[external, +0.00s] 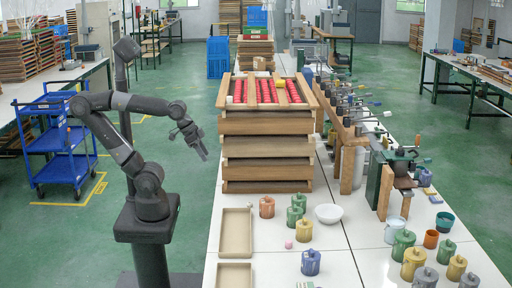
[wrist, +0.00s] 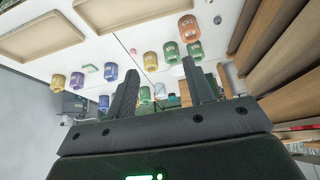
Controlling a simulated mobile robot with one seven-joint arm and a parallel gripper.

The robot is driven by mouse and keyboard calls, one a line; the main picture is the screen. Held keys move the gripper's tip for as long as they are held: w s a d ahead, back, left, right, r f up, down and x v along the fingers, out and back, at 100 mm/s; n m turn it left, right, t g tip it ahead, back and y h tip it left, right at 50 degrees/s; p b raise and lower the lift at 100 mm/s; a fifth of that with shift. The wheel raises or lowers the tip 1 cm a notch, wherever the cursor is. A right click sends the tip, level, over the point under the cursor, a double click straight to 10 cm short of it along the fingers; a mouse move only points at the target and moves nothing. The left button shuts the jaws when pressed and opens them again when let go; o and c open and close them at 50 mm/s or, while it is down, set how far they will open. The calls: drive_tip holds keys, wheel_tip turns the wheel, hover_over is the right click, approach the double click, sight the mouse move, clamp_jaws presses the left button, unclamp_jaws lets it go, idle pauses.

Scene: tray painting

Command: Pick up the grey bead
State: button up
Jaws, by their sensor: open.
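I cannot make out a grey bead in either view. A small pink ball (external: 289,243) lies on the white table, and it also shows in the wrist view (wrist: 133,51). Two grey lidded pots (external: 425,278) stand at the table's front right, too large to pass for a bead. My gripper (external: 202,152) is open and empty, in the air left of the stack of wooden trays (external: 266,157). In the wrist view my two fingers (wrist: 160,67) stand apart with nothing held between them.
Red pieces (external: 266,91) fill rows on the stack's top. Two shallow beige trays (external: 236,232) lie at the table's left edge. Coloured pots, a white bowl (external: 328,213) and a clamp rack (external: 350,130) take up the right side. A blue cart (external: 60,150) stands behind my arm.

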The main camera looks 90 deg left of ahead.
drive_tip(key=shift+o, duration=0.4)
drive_tip(key=w+a+f+n, duration=0.2)
drive_tip(key=w+a+f, duration=0.25)
drive_tip(key=w, duration=0.25)
drive_tip(key=w+a+f+n+g+y, duration=0.1)
drive_tip(key=w+a+f, duration=0.2)
drive_tip(key=w+f, duration=0.25)
drive_tip(key=w+a+f+n, duration=0.2)
drive_tip(key=w+a+f, duration=0.15)
drive_tip(key=w, duration=0.45)
drive_tip(key=shift+n+g+y, duration=0.3)
drive_tip(key=shift+n+y, duration=0.5)
drive_tip(key=shift+n, duration=0.1)
drive_tip(key=a+x, duration=0.1)
drive_tip(key=x, duration=0.4)
drive_tip(key=a+x, duration=0.1)
drive_tip(key=x, duration=0.5)
drive_tip(key=a+r+x, duration=0.1)
drive_tip(key=a+x, duration=0.1)
drive_tip(key=x, duration=0.4)
drive_tip(key=shift+f, duration=0.15)
drive_tip(key=f, duration=0.1)
drive_tip(key=w+a+f, duration=0.1)
drive_tip(key=f, duration=0.1)
drive_tip(key=shift+w+a, duration=0.3)
drive_tip(key=shift+a, duration=0.05)
drive_tip(key=shift+x, duration=0.75)
drive_tip(key=shift+c, duration=0.5)
